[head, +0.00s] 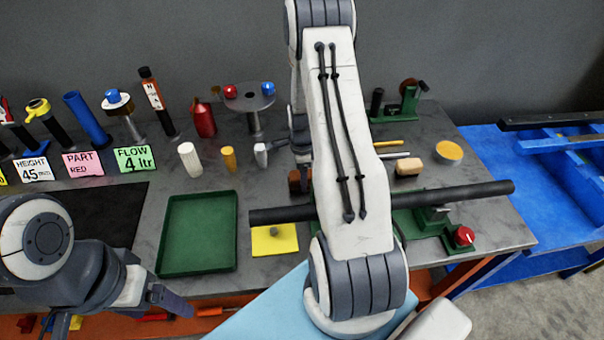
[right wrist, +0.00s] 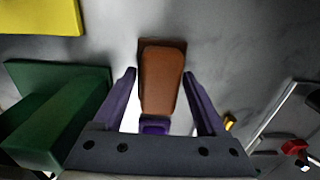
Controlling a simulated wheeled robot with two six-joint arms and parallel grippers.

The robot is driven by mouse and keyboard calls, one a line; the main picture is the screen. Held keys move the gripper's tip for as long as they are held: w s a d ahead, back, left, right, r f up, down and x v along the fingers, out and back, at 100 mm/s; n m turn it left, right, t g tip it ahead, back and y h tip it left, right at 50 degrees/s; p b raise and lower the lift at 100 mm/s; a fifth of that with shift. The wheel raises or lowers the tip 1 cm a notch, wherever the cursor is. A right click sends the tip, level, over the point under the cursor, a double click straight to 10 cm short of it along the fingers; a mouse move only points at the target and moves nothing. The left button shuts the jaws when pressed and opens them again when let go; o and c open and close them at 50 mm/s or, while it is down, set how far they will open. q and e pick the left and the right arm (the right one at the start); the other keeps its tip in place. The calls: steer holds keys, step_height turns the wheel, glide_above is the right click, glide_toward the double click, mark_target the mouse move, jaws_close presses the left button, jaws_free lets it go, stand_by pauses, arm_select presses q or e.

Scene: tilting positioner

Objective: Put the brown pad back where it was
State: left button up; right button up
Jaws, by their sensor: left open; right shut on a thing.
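The brown pad (right wrist: 162,85) is a rounded brown block in the right wrist view. It lies between the purple fingers of my right gripper (right wrist: 160,76), which is shut on it. A darker surface shows just past its far end; I cannot tell whether the pad touches it. In the head view my right forearm hides most of that gripper; a small brown piece (head: 295,181), seemingly the pad, shows at its left edge. My left gripper (head: 172,303) is open and empty at the bench's front edge, lower left.
A green tray (head: 200,233) and a yellow square (head: 275,240) lie left of my right forearm. A dark bar (head: 455,194) crosses near it. A tan block (head: 409,167) and a red knob (head: 464,236) stand to the right. Several tools and labels line the back left.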

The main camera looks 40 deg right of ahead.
steer(key=shift+f, duration=0.2)
steer(key=o, duration=1.2)
steer(key=shift+o, duration=0.2)
